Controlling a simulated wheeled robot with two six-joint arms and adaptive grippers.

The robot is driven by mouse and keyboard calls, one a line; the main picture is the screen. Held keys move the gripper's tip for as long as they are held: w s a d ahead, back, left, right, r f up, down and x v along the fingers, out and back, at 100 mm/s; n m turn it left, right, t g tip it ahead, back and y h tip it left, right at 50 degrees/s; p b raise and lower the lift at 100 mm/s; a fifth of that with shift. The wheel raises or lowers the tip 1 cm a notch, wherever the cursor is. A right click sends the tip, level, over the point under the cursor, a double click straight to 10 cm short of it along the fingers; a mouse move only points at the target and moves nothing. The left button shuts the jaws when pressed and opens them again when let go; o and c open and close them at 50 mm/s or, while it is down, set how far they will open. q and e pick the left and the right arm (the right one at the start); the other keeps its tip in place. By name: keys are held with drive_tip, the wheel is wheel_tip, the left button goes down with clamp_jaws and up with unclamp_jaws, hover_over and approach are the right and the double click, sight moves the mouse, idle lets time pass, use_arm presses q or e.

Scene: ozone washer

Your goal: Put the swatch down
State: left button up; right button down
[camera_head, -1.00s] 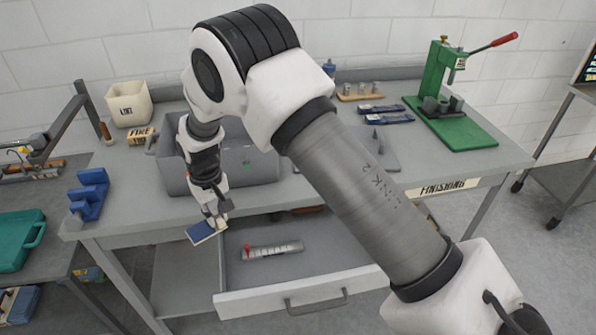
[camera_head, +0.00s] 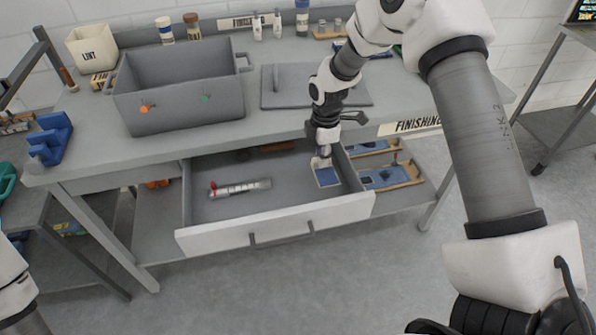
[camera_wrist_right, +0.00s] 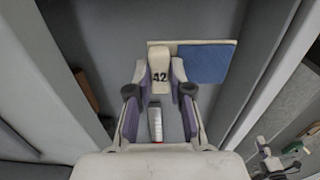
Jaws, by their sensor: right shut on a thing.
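The swatch (camera_head: 327,178) is a small blue panel with a cream edge. It lies within the right part of the open drawer (camera_head: 215,208), near the drawer's right wall. My right gripper (camera_head: 320,161) points down and is shut on the swatch. In the right wrist view, the fingers (camera_wrist_right: 160,72) close on a cream tab marked 42, and the blue part of the swatch (camera_wrist_right: 207,63) sticks out to the right. I cannot tell whether the swatch touches the drawer floor. My left gripper is out of view.
A metal ruler-like tool with a red end (camera_head: 240,187) lies left in the drawer, with bare floor between it and the swatch. A brown item (camera_head: 265,148) is at the drawer's back. A grey bin (camera_head: 182,105) stands on the bench (camera_head: 95,158) above. Blue tools sit on the lower shelf.

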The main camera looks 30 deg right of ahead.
sight(320, 171)
wheel_tip(320, 171, down, 6)
drive_tip(key=shift+w+f+p, duration=0.1)
drive_tip(key=shift+f+p, duration=0.05)
drive_tip(key=shift+p, duration=0.25)
drive_tip(key=shift+a+f, duration=0.1)
drive_tip(key=shift+f, duration=0.05)
drive_tip(key=c, duration=1.1)
unclamp_jaws()
drive_tip(key=shift+o, duration=0.2)
wheel_tip(320, 171, up, 12)
drive_tip(key=shift+r+b, duration=0.2)
drive_tip(key=shift+b, duration=0.75)
